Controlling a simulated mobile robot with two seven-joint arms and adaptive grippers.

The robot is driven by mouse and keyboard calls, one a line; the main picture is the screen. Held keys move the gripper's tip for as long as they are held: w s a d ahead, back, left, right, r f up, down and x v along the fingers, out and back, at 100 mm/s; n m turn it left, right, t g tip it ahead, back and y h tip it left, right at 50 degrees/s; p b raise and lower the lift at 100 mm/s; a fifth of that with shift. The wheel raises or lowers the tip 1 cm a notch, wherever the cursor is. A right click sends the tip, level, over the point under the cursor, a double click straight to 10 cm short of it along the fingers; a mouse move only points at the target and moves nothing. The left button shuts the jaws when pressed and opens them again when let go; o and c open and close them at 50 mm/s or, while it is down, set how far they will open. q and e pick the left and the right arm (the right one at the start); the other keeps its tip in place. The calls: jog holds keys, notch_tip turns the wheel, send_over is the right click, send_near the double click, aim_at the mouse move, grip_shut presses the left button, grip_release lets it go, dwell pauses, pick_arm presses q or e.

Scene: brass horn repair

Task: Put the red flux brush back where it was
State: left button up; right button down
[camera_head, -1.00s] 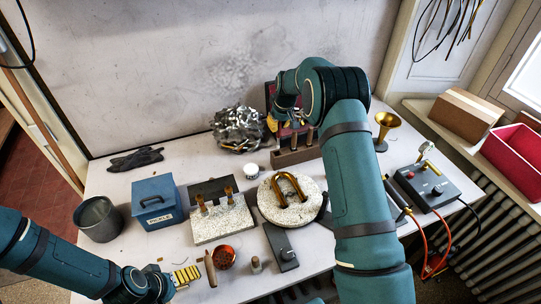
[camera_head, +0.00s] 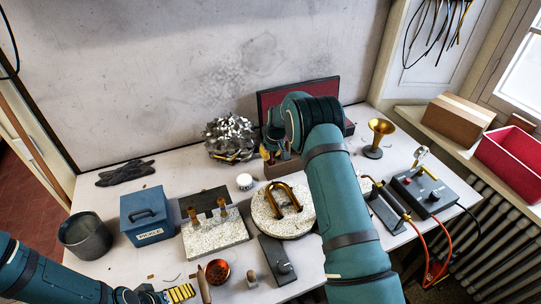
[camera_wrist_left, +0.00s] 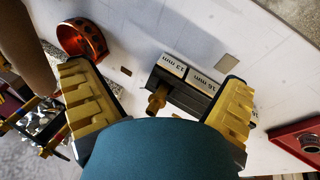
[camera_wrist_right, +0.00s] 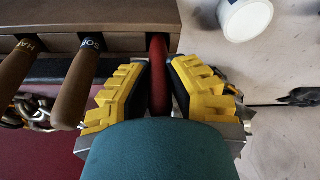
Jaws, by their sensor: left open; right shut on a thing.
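The red flux brush shows as a red handle (camera_wrist_right: 158,88) in the right wrist view. My right gripper (camera_wrist_right: 153,72) is shut on it. The handle's far end meets the edge of the wooden tool rack (camera_wrist_right: 125,20); I cannot tell how deep it sits. The bristles are hidden. In the head view my right gripper (camera_head: 267,152) is at the left end of the rack (camera_head: 284,168), partly covered by my arm. My left gripper (camera_head: 180,293) is open at the table's front.
Two wooden-handled tools (camera_wrist_right: 78,88) stand in the rack beside the red handle. A white jar (camera_head: 244,181) is close to the rack. A round soldering board with a brass crook (camera_head: 284,200) is in front. A blue box (camera_head: 147,215) and grey pot (camera_head: 85,237) stand left.

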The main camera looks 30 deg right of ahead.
jog(key=shift+r, duration=0.15)
pick_arm(q)
jog(key=shift+f, duration=0.2)
pick_arm(e)
jog(key=shift+f, duration=0.2)
jog(key=c, duration=1)
grip_release()
pick_arm(q)
jog(key=shift+r, duration=0.1)
jog(key=shift+r, duration=0.1)
pick_arm(e)
jog(key=shift+r, duration=0.15)
